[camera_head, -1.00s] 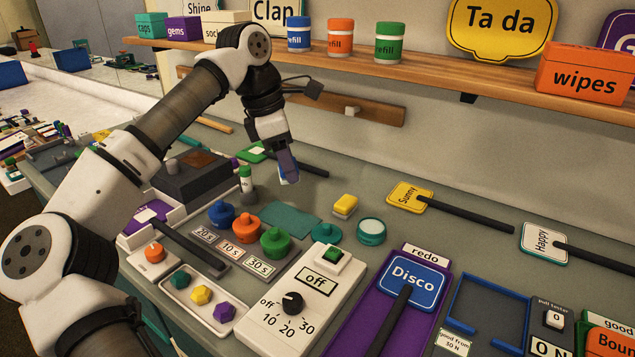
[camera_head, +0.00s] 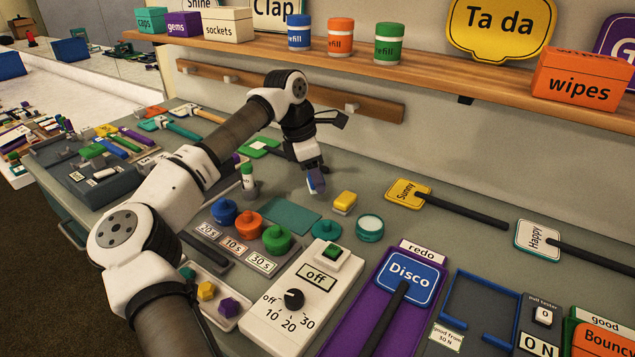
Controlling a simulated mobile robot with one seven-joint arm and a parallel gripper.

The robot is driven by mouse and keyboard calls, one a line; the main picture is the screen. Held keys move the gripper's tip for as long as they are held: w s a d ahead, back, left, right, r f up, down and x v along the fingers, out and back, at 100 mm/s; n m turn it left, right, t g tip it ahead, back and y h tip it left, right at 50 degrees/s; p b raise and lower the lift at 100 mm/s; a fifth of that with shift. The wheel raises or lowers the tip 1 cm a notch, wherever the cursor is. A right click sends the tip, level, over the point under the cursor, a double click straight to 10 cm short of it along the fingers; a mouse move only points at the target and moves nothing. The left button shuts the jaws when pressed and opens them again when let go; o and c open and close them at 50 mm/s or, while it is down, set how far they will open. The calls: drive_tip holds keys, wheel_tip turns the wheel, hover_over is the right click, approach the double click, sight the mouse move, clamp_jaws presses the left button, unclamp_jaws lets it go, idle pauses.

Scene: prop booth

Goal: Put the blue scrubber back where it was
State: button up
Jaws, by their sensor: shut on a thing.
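My gripper (camera_head: 314,173) points down over the back of the grey-green counter, behind the teal mat. It is shut on the blue scrubber (camera_head: 318,185), which shows as a small blue piece with a pale part, held between the fingers and partly hidden by them. The scrubber is at or just above the counter; I cannot tell if it touches. A yellow scrubber-like block (camera_head: 345,202) lies to its right and nearer to me. The teal mat (camera_head: 289,214) lies bare in front of the gripper.
A green-capped bottle (camera_head: 248,178) stands left of the gripper. A teal lid (camera_head: 326,230) and an open teal jar (camera_head: 370,228) stand in front of the yellow block. The Sunny sign (camera_head: 408,193) lies to the right. A wooden peg rail (camera_head: 290,90) runs along the wall behind.

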drive_tip(key=shift+w+a+p+x, duration=0.15)
drive_tip(key=shift+p+x, duration=0.05)
drive_tip(key=shift+x, duration=0.65)
drive_tip(key=shift+w+a+p+x, duration=0.1)
drive_tip(key=shift+p+x, duration=0.05)
drive_tip(key=shift+x, duration=0.7)
drive_tip(key=o, duration=1)
drive_tip(key=shift+f, duration=0.1)
drive_tip(key=shift+r, duration=0.3)
drive_tip(key=v, duration=1.1)
drive_tip(key=shift+r+b, duration=0.4)
drive_tip(key=shift+b, duration=0.05)
drive_tip(key=shift+a, duration=0.1)
